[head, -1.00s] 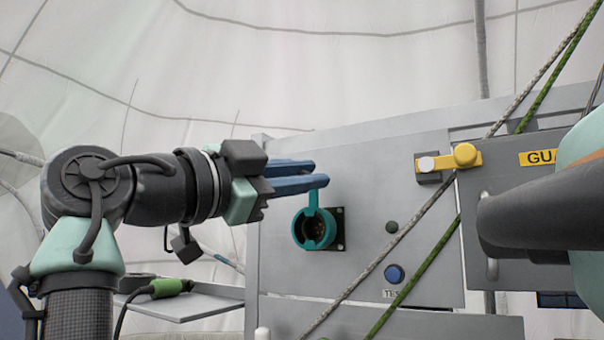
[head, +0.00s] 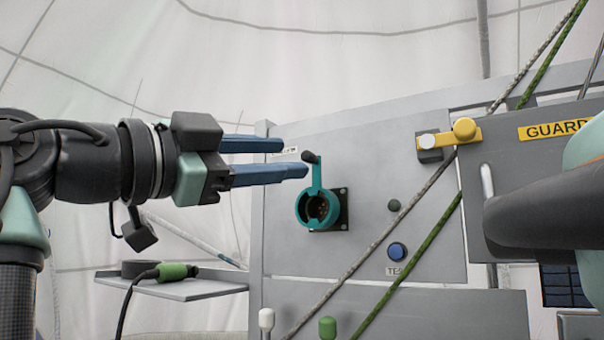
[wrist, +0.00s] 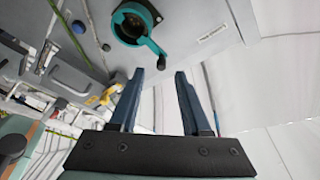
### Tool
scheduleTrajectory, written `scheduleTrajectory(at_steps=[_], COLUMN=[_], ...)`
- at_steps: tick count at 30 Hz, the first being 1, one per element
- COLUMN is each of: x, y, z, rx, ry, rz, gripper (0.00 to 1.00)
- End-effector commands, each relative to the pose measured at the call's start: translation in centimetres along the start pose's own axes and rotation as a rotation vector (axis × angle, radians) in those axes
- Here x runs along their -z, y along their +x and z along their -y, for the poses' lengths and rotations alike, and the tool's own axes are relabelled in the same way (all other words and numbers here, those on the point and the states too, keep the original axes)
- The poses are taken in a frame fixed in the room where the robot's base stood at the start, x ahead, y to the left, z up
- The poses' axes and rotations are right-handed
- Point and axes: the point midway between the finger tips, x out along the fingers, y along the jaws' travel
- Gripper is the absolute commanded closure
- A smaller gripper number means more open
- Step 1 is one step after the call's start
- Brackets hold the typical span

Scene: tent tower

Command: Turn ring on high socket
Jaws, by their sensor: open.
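The high socket (head: 322,211) is a dark round connector on the grey panel, with a teal ring (head: 302,209) around it. The ring's lever stands upward and ends in a dark knob (head: 310,157). The ring also shows at the top of the wrist view (wrist: 122,38), its lever slanting toward the fingers. My gripper (head: 295,158) has blue fingers, open and empty, pointing right. Its tips are just left of the lever knob in the head view. In the wrist view the gripper (wrist: 160,72) shows a clear gap between its fingers, apart from the ring.
Grey and green ropes (head: 408,259) cross the panel diagonally. A yellow latch (head: 464,130) and guard plate (head: 540,165) are at right, with a blue button (head: 397,252) below. A shelf (head: 190,289) at lower left holds a green-ended cable (head: 173,271).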

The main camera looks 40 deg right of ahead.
Motion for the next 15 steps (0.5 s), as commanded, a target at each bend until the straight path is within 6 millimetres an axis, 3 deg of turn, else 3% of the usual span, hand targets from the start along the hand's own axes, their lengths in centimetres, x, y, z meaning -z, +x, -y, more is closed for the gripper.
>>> scheduleTrajectory(at_steps=[1,6,15], x=[-0.4,-0.3,-0.1], y=[-1.4,-4.8,-7.3], z=[-0.3,-0.3,-0.1], rx=[0.003,0.000,-0.002], ry=[0.000,-0.001,-0.002], rz=[0.001,0.001,0.000], gripper=[0.52,0.52,0.52])
